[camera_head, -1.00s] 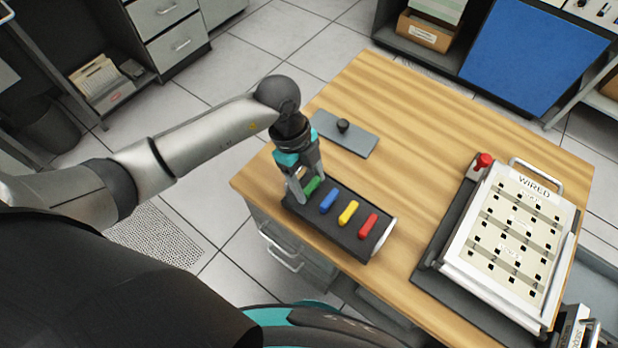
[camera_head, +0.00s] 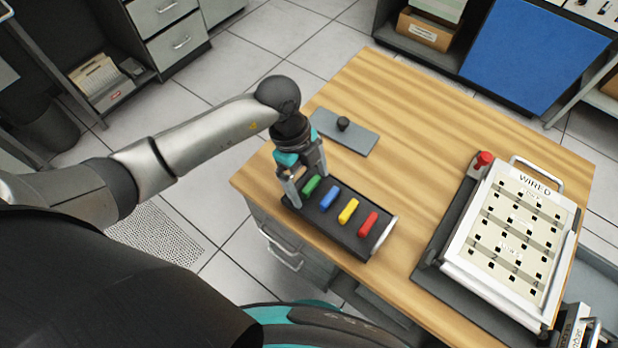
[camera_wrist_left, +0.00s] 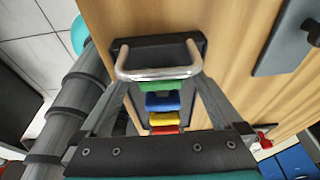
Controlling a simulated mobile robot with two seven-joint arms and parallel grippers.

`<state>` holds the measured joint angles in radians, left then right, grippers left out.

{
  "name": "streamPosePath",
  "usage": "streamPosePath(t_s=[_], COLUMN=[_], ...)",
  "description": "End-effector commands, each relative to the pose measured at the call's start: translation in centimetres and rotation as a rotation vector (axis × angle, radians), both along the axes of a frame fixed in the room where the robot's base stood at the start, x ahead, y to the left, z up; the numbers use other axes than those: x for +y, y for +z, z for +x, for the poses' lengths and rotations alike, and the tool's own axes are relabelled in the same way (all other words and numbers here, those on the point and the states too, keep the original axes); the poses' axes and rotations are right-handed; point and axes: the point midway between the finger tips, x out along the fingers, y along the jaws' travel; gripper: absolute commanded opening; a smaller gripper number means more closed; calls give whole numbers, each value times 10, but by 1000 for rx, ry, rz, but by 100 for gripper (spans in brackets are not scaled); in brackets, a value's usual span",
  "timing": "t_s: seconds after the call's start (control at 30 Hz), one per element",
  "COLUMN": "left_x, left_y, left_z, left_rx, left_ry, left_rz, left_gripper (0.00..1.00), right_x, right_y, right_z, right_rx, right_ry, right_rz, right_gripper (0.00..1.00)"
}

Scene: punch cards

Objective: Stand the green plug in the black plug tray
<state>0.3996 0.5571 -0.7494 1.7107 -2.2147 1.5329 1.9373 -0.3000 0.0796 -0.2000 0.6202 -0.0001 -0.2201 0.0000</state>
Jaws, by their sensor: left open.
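The green plug (camera_head: 311,185) stands in the black plug tray (camera_head: 345,237), in the slot at the tray's left end. It also shows in the left wrist view (camera_wrist_left: 158,86), between the finger sides. My left gripper (camera_head: 307,187) is open at that end of the tray, with its fingers on either side of the green plug. I cannot tell whether a finger touches it. My right gripper is out of view.
Blue (camera_head: 330,198), yellow (camera_head: 348,211) and red (camera_head: 368,223) plugs stand in a row in the tray. A grey plate with a black knob (camera_head: 343,124) lies behind. A white punched panel (camera_head: 515,230) is at the right. The table middle is clear.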

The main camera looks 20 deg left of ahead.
Motion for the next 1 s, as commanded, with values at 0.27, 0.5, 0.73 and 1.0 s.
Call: streamPosePath(t_s=[0.27, 0.5, 0.73, 1.0], left_x=[4, 17, 30, 38], left_y=[13, 65, 115, 144], left_z=[2, 8, 12, 13], left_rx=[-4, -7, -6, 0], left_ry=[0, 0, 1, 0], left_rz=[1, 1, 1, 0], left_gripper=[100, 100, 100, 100], right_x=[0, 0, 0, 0], right_y=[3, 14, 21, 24], right_z=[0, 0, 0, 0], right_rx=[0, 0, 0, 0], right_ry=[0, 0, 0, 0], right_rz=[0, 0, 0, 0], right_gripper=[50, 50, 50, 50])
